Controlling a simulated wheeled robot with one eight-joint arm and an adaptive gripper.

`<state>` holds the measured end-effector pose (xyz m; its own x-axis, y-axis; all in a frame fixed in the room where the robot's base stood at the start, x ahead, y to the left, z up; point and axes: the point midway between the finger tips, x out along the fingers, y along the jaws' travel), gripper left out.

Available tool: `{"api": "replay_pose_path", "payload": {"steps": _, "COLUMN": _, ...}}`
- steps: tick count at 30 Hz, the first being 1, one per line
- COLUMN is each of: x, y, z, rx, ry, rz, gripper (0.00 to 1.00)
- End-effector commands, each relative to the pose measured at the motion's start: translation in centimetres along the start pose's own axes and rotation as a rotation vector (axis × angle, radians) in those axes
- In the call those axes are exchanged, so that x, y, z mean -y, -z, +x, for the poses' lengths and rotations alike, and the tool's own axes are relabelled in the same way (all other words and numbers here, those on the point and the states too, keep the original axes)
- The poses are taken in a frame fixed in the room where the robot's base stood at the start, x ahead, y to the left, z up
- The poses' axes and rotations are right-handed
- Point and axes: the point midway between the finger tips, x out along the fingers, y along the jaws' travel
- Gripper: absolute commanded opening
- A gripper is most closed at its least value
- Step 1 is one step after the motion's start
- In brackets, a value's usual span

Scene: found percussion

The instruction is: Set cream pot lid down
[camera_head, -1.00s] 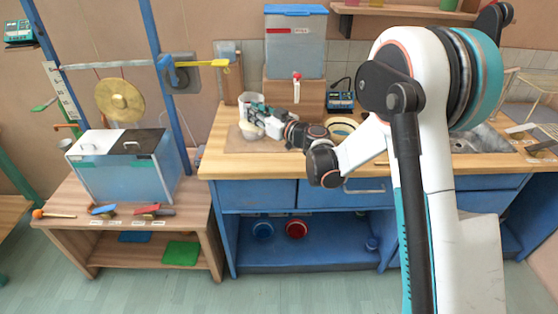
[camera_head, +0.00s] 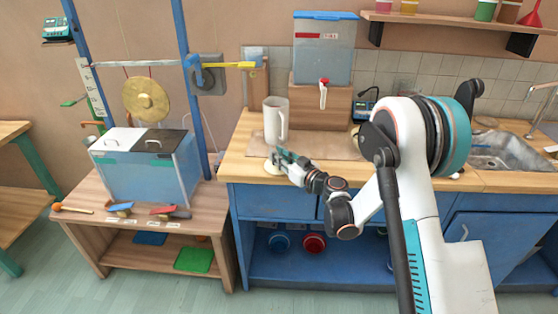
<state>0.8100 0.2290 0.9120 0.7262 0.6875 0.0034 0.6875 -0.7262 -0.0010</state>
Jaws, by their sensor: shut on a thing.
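The cream pot lid (camera_head: 271,169) shows as a small pale disc at the front left of the wooden counter (camera_head: 238,172). My gripper (camera_head: 277,158) is shut on it from the right and above, and its fingers hide part of it. The lid looks level and is at or just above the counter top; I cannot tell whether it touches.
A tall pale jug (camera_head: 276,118) stands just behind my gripper. A clear tank with a blue lid (camera_head: 323,50) stands on a wooden block behind. A glass box (camera_head: 150,168) and a hanging gong (camera_head: 146,101) are to the left. The counter's front edge is close.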

Motion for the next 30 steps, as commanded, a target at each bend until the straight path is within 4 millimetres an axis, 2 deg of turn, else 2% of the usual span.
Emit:
{"api": "replay_pose_path", "payload": {"steps": 11, "x": 0.0, "y": -0.5, "z": 0.0, "rx": 0.0, "ry": 0.0, "rz": 0.0, "gripper": 0.0}}
{"api": "replay_pose_path", "payload": {"steps": 12, "x": 0.0, "y": -0.6, "z": 0.0, "rx": 0.0, "ry": 0.0, "rz": 0.0, "gripper": 0.2}}
{"api": "replay_pose_path", "payload": {"steps": 15, "x": 0.0, "y": -0.6, "z": 0.0, "rx": 0.0, "ry": 0.0, "rz": 0.0, "gripper": 0.38}}
{"api": "replay_pose_path", "payload": {"steps": 27, "x": 0.0, "y": -0.2, "z": -0.1, "rx": 0.0, "ry": 0.0, "rz": 0.0, "gripper": 0.38}}
{"api": "replay_pose_path", "payload": {"steps": 30, "x": -0.1, "y": -0.1, "z": -1.3, "rx": 0.0, "ry": -0.002, "rz": 0.0, "gripper": 0.38}}
